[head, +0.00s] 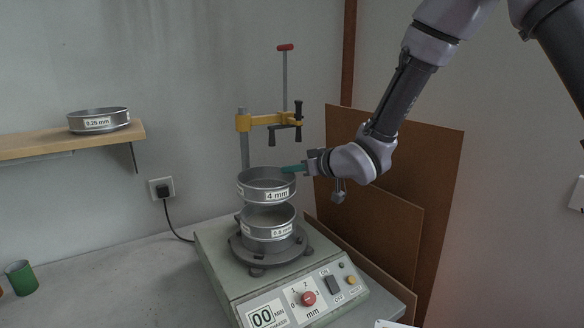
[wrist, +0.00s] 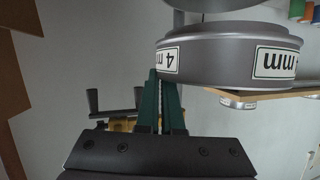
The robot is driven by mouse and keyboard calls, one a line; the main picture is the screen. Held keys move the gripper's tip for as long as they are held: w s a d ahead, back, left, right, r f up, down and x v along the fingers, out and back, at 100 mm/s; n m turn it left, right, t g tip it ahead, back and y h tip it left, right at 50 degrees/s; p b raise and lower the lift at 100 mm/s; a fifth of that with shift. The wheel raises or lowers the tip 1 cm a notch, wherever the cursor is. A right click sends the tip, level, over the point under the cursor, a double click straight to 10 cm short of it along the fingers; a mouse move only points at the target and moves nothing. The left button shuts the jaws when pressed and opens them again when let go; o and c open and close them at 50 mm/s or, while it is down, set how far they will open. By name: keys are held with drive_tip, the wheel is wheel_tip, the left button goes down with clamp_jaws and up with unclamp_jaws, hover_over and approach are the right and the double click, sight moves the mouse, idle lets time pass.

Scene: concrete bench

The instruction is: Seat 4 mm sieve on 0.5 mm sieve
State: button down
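The 4 mm sieve (head: 266,187) is a grey metal ring with a white label, roughly level in the air above the 0.5 mm sieve (head: 268,232). A visible gap separates them. The 0.5 mm sieve sits on the shaker's round base (head: 303,250). My gripper (head: 293,168) comes from the right, its green fingers closed on the 4 mm sieve's rim. The wrist view shows the fingers (wrist: 165,88) at the wall of the 4 mm sieve (wrist: 215,60), whose label reads upside down. The exact grip contact is partly hidden.
The shaker (head: 243,285) has a knob and buttons in front. Its yellow clamp arm (head: 265,120) and post stand just behind the sieves. A 0.25 mm sieve (head: 99,120) rests on the wall shelf (head: 60,142). A green cup (head: 21,277) stands at left; brown boards (head: 420,150) lean behind.

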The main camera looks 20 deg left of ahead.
sight(293, 190)
drive_tip(key=shift+f, duration=2.3)
drive_tip(key=shift+d+f, duration=0.1)
drive_tip(key=shift+f, duration=0.05)
drive_tip(key=shift+f, duration=0.55)
drive_tip(key=c, duration=1)
unclamp_jaws()
drive_tip(key=v, duration=1)
drive_tip(key=shift+d+r, duration=0.15)
drive_tip(key=shift+d, duration=0.25)
drive_tip(key=shift+s, duration=0.1)
